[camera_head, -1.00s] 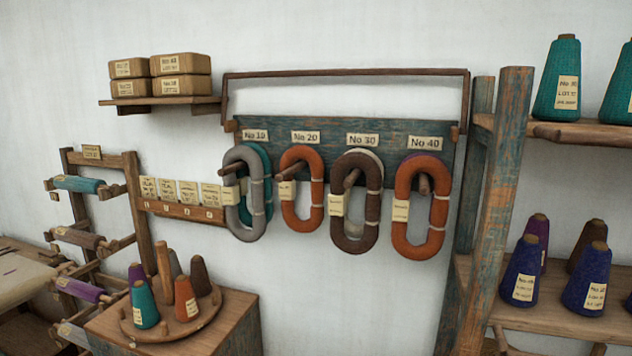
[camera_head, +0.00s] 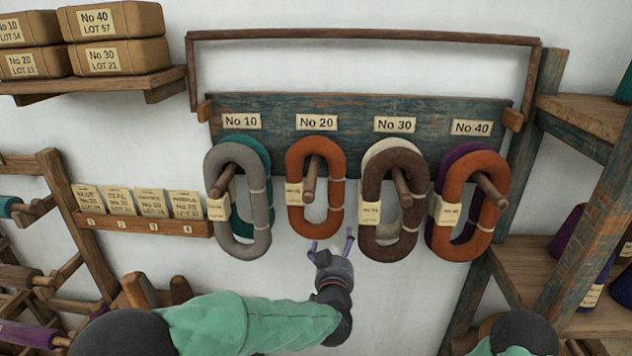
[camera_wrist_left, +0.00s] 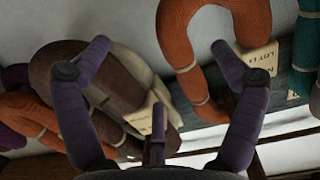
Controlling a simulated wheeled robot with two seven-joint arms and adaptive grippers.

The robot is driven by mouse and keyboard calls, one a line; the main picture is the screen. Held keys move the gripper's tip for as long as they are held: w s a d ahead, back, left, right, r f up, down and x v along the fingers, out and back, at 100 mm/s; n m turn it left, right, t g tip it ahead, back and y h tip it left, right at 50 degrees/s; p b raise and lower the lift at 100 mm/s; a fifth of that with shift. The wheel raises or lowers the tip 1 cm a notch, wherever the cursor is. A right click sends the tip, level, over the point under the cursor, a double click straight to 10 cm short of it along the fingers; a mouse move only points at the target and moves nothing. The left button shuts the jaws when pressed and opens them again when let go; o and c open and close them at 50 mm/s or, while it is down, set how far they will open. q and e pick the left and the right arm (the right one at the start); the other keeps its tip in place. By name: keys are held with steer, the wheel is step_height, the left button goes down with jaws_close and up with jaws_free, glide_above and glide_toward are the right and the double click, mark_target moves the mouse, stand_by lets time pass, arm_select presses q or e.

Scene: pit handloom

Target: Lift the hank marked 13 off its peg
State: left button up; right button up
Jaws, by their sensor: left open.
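Hanks hang on pegs under the labels No 10 to No 40; I cannot surely read 13 on any tag. Under No 30 a brown hank (camera_head: 374,215) hangs before a cream one (camera_head: 385,148). A grey hank (camera_head: 262,215) fronts a teal one under No 10, and an orange hank (camera_head: 490,165) fronts a purple one under No 40. My left gripper (camera_head: 332,243) is open and empty, just below the No 20 hank. My right gripper is out of view.
A blue-green peg board (camera_head: 350,105) with a wooden rail (camera_head: 365,36) above carries the pegs. A shelf (camera_head: 100,84) with wrapped packets is at upper left, a card rack (camera_head: 150,224) below. A wooden post (camera_head: 508,205) stands right. Bare wall lies below the hanks.

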arm_select(q)
steer(key=t, duration=0.1)
glide_toward(339, 213)
steer(key=w, duration=0.1)
steer(key=shift+y, duration=0.3)
steer(key=w, duration=0.5)
steer(key=shift+w+d+r+p, duration=0.1)
steer(key=shift+d+r+p, duration=0.05)
steer(key=shift+d+p, duration=0.15)
steer(key=shift+w+a+f, duration=0.1)
steer(key=shift+w, duration=1.4)
steer(key=shift+w+f, duration=0.15)
steer(key=shift+w, duration=1.4)
steer(key=c, duration=1.4)
